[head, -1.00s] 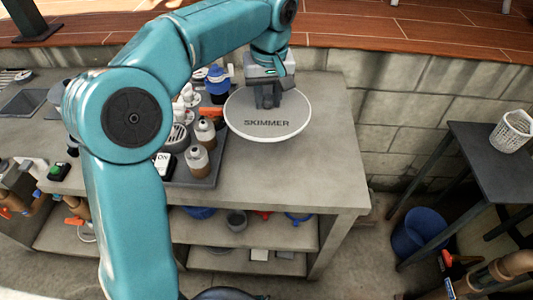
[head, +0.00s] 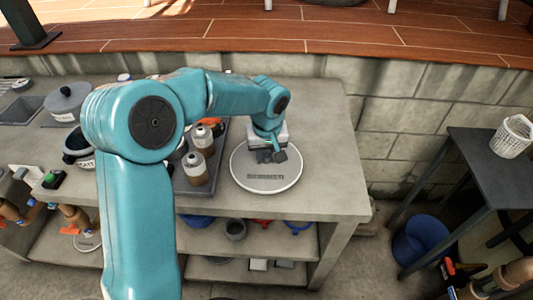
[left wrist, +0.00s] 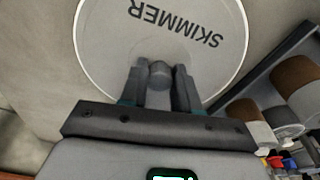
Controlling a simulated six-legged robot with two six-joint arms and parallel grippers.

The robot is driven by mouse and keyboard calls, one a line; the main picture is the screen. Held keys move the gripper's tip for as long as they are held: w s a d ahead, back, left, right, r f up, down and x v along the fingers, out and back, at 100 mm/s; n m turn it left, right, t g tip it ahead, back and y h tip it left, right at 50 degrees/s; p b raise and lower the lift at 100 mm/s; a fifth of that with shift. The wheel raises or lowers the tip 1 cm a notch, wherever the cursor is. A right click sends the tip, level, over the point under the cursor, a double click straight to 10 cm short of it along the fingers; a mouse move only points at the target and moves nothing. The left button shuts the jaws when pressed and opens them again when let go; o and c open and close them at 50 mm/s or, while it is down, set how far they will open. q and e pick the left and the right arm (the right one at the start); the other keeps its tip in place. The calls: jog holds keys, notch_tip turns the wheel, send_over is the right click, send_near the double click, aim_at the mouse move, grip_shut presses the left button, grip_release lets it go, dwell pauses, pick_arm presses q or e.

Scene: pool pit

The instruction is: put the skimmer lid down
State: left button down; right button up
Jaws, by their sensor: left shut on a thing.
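The skimmer lid (head: 266,180) is a round, pale disc with the word SKIMMER on it. In the head view it lies flat at or just above the grey counter, right of the tray; I cannot tell if it touches. It also fills the top of the left wrist view (left wrist: 110,50). My left gripper (head: 272,156) is above the lid, shut on its small round knob (left wrist: 160,73), which sits between the two fingers in the left wrist view. My right gripper is not in view.
A dark tray (head: 213,178) with bottles (head: 196,170) stands just left of the lid. Bare counter (head: 325,150) lies to the right, up to its edge. A stone wall (head: 410,110) rises behind. A dark side table (head: 490,160) with a white basket (head: 512,136) stands at the right.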

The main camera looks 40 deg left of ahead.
aim_at(267, 167)
pick_arm(q)
jog(key=shift+s, duration=0.1)
jog(key=c, duration=1.2)
grip_release()
jog(key=shift+f, duration=0.1)
jog(key=shift+c, duration=0.2)
jog(key=o, duration=0.4)
jog(key=r, duration=0.8)
jog(key=s+d+r, duration=0.1)
jog(key=r, duration=0.3)
jog(key=shift+r, duration=0.15)
